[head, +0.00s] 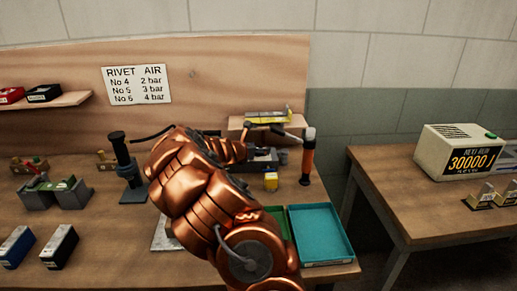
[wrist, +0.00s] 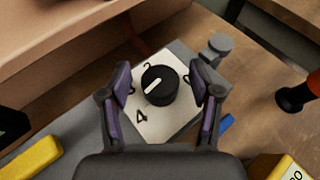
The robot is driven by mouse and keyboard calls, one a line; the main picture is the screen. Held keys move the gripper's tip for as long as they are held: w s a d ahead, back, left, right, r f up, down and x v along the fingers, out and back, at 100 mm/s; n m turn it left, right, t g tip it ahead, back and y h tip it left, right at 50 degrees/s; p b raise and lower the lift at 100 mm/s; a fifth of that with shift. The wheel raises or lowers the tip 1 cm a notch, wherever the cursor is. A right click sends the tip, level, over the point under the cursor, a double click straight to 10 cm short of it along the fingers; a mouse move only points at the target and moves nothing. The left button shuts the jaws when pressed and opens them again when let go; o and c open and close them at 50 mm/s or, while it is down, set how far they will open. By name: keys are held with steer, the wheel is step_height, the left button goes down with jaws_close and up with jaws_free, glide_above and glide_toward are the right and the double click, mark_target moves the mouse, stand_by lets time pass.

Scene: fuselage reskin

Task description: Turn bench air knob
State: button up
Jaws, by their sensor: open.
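The bench air knob (wrist: 160,86) is round and black with a white pointer line. In the wrist view the line runs toward the lower left of the knob. It sits on a white dial plate (wrist: 146,124) with a 2 above the knob and a 4 at its lower left; other marks at the sides are partly covered by my fingers. My gripper (wrist: 160,78) is open, with one finger on each side of the knob and visible gaps between. In the head view my gripper (head: 264,150) is over the back of the bench, and I cannot make out the knob there.
A sign (head: 136,85) lists rivet numbers 4, 5 and 6 with 2, 3 and 4 bar. An orange-and-black tool (head: 308,158) stands right of my gripper, with a yellow block (head: 271,182) nearby. A teal tray (head: 318,235) lies in front. A wooden shelf (head: 236,122) is behind.

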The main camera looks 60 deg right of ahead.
steer(key=shift+d+f, duration=0.1)
steer(key=shift+d, duration=0.1)
steer(key=shift+c, duration=0.4)
steer(key=c, duration=1.1)
steer(key=shift+n+t+b, duration=0.7)
steer(key=shift+t+b, duration=0.1)
steer(key=shift+b, duration=0.9)
steer(key=o, duration=1.2)
steer(key=shift+a, duration=0.1)
